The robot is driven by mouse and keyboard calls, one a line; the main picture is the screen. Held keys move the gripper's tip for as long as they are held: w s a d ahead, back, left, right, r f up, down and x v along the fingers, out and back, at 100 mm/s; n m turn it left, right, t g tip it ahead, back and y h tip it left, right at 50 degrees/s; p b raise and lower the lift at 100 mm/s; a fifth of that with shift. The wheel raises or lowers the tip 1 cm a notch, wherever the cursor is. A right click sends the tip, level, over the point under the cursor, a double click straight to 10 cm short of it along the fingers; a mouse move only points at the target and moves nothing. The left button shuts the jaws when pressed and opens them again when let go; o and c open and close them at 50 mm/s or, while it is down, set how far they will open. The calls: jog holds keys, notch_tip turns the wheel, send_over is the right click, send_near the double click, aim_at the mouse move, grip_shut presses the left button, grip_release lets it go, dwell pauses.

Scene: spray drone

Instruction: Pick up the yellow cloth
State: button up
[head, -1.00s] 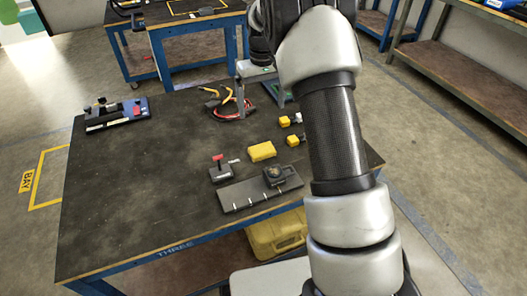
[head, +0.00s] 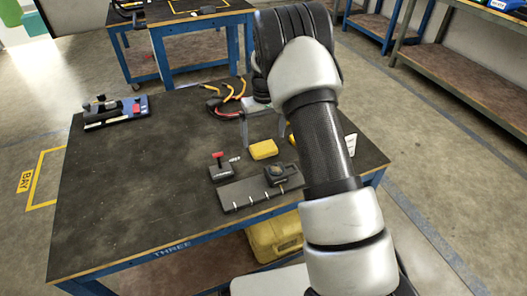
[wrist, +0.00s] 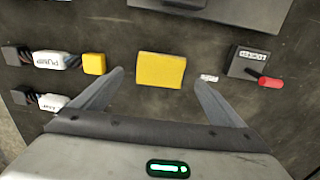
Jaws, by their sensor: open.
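The yellow cloth (head: 264,149) is a small folded yellow block lying flat on the dark table top. In the wrist view the yellow cloth (wrist: 160,70) lies just beyond my fingertips, roughly centred between them. My gripper (wrist: 168,78) is open and empty, its two grey fingers spread wider than the cloth. In the head view the fingers of my gripper (head: 265,130) show just behind the cloth, partly hidden by my arm. I cannot tell the exact height of the fingertips above the table.
A black box with a red switch (wrist: 250,64) lies right of the cloth in the wrist view, with a small white label between. Yellow-and-white connectors (wrist: 75,62) lie to the left. A grey plate (head: 245,193) lies nearer the table's front edge. The table's left half is mostly clear.

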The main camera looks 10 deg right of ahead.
aim_at(263, 147)
notch_tip(263, 147, down, 5)
jog(key=shift+r+b, duration=0.15)
jog(key=shift+b, duration=0.6)
jog(key=c, duration=1.1)
jog(key=shift+r, duration=0.1)
notch_tip(263, 147, up, 10)
jog(key=p, duration=0.3)
jog(key=o, duration=0.4)
jog(key=c, duration=0.3)
jog(key=shift+s, duration=0.15)
jog(key=shift+c, duration=0.3)
